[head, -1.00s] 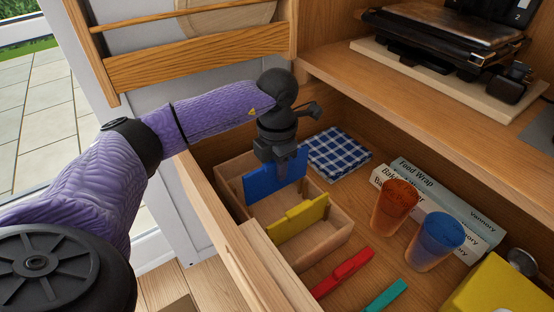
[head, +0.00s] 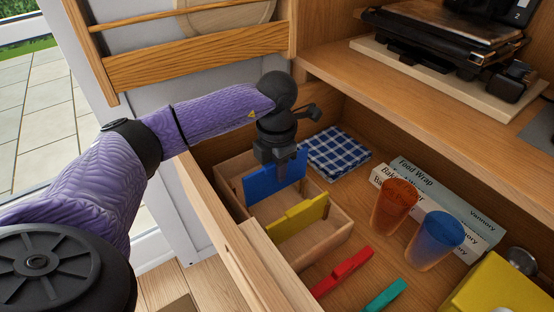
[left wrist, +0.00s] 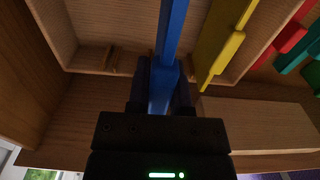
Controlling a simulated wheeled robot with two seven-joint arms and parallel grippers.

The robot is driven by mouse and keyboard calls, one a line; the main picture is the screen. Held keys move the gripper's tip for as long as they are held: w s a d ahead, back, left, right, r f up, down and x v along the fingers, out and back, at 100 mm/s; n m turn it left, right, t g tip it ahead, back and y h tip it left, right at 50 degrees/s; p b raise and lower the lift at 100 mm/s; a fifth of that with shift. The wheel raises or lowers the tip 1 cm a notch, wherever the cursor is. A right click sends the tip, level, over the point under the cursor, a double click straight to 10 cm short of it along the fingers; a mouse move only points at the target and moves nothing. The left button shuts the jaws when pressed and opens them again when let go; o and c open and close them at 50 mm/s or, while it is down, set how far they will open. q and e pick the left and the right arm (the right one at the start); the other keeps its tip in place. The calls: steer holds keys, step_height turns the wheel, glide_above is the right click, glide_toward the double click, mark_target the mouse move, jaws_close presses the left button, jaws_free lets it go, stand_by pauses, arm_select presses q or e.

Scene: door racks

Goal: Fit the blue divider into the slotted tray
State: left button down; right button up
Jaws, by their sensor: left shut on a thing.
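The slotted tray (head: 338,228) is a light wooden box at the left side of the drawer. My left gripper (head: 276,163) points down over its far part, shut on the top of the blue divider (head: 272,187). The divider stands upright across the tray, its lower part inside the walls. Its bottom edge is hidden, so I cannot tell whether it sits in a slot. In the left wrist view, the blue divider (left wrist: 172,35) runs between the fingers (left wrist: 163,92), with small wooden slot rails (left wrist: 110,58) on a wall to its left. My right gripper is not in view.
A yellow divider (head: 300,217) stands in the tray's near part. Red (head: 343,272) and teal (head: 385,296) pieces lie in front of it. A checked cloth (head: 336,152), orange (head: 393,207) and blue (head: 435,240) cups, wrap boxes (head: 440,190) and a yellow box (head: 505,290) fill the right side.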

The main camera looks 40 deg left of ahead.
mark_target(277, 188)
arm_select(q)
steer(key=shift+f+b, duration=0.65)
steer(key=shift+f, duration=0.55)
steer(key=shift+f+b, duration=0.65)
steer(key=shift+f, duration=0.5)
steer(key=shift+f+b, duration=0.45)
steer(key=shift+f, duration=0.4)
steer(key=shift+c, duration=2.2)
jaws_free()
step_height(277, 188, up, 10)
steer(key=p, duration=0.4)
steer(key=shift+f, duration=0.1)
steer(key=shift+r, duration=0.2)
steer(key=shift+f, duration=0.1)
